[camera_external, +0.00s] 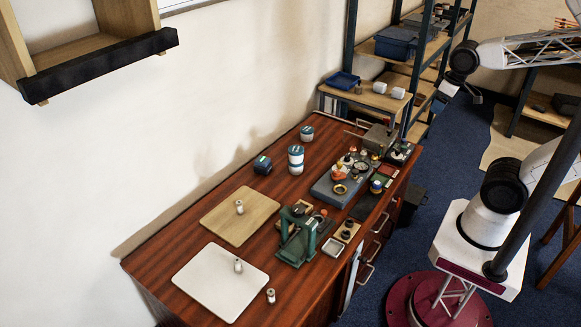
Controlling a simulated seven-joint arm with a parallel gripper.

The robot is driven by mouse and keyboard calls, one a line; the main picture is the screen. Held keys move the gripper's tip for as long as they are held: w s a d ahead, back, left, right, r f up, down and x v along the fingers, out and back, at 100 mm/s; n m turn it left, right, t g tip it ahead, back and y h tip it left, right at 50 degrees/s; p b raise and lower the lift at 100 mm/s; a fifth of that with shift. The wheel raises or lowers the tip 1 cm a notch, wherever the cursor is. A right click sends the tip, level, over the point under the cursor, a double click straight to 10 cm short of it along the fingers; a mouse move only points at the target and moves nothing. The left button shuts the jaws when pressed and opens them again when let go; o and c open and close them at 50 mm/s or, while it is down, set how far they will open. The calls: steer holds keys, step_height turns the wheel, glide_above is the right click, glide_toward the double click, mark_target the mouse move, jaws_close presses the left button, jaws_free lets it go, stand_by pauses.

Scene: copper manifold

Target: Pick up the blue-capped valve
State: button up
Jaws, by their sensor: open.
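A small round piece with a blue top and a pale yellowish band (377,184), which looks like the blue-capped valve, stands on a dark grey slab (364,206) at the right side of the wooden bench. My gripper (439,103) hangs in the upper right of the view, up and to the right of the valve and well apart from it. It is open, and nothing shows between its fingers, though they are small and hard to make out.
An orange-topped fitting (340,172) and other small parts crowd a grey block (324,190) beside the valve. A green press (298,236) stands in front. Blue-and-white jars (296,157) stand behind left. A white board (205,283) and wooden board (222,218) lie left.

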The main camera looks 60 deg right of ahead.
steer(key=w+d+f+n+t+h, duration=0.1)
steer(key=w+d+f+t, duration=0.3)
steer(key=w+f, duration=0.55)
steer(key=n+t+y, duration=0.4)
steer(key=n+y, duration=0.2)
steer(key=y, duration=0.2)
glide_toward(381, 183)
steer(key=w, duration=0.1)
steer(key=w+f, duration=0.1)
steer(key=w+a+f, duration=0.1)
steer(key=shift+w, duration=0.2)
steer(key=shift+s+a+t+y, duration=0.15)
steer(key=shift+s+t+y, duration=0.15)
steer(key=shift+y, duration=0.1)
steer(key=shift+w+a+f, duration=0.1)
steer(key=shift+w+f, duration=0.05)
steer(key=shift+w, duration=0.05)
steer(key=shift+x, duration=1.1)
steer(key=shift+w+a, duration=0.1)
steer(key=shift+x, duration=2.5)
